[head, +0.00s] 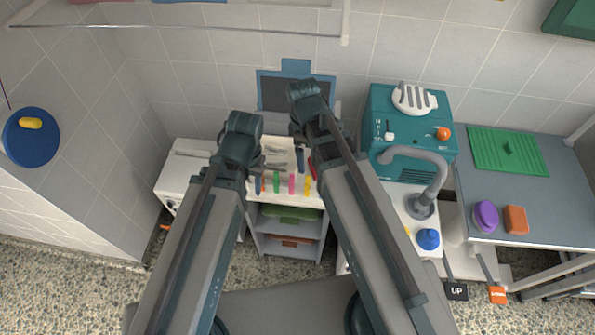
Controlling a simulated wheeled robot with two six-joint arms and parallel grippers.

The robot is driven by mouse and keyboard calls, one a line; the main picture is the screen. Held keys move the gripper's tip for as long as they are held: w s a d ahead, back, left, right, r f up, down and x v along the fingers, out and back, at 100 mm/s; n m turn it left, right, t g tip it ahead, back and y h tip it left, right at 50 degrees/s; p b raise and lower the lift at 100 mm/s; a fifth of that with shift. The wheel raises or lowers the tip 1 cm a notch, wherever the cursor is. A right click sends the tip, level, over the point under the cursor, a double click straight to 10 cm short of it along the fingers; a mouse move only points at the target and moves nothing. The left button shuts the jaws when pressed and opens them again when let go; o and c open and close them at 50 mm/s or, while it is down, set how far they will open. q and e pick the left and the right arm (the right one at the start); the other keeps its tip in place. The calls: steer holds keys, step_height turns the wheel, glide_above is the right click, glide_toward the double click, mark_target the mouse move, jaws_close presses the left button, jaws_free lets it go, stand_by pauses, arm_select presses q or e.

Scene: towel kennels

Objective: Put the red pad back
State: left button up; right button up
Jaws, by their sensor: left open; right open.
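A small red patch (313,172) shows on the white counter, at the edge of my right forearm. It may be the red pad, mostly hidden by that arm; I cannot tell its shape. My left gripper (243,150) is open above the left part of the counter. My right gripper (299,132) is open, further back and to the right, near the wall. I see nothing held in either one. My wrists and forearms hide much of both grippers and the counter.
Coloured tabs (276,182) line the counter's front edge, above shelves holding a green item (292,213) and an orange-brown item (290,240). A teal machine (410,150) and grey tap (425,190) stand right. An orange block (515,220) and purple round (486,215) sit on the grey table.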

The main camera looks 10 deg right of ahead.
steer(key=s+a+m, duration=0.4)
steer(key=s+m, duration=0.4)
steer(key=shift+s+a+m+h, duration=0.15)
steer(key=shift+a+m+h, duration=0.15)
steer(key=shift+a+m, duration=0.1)
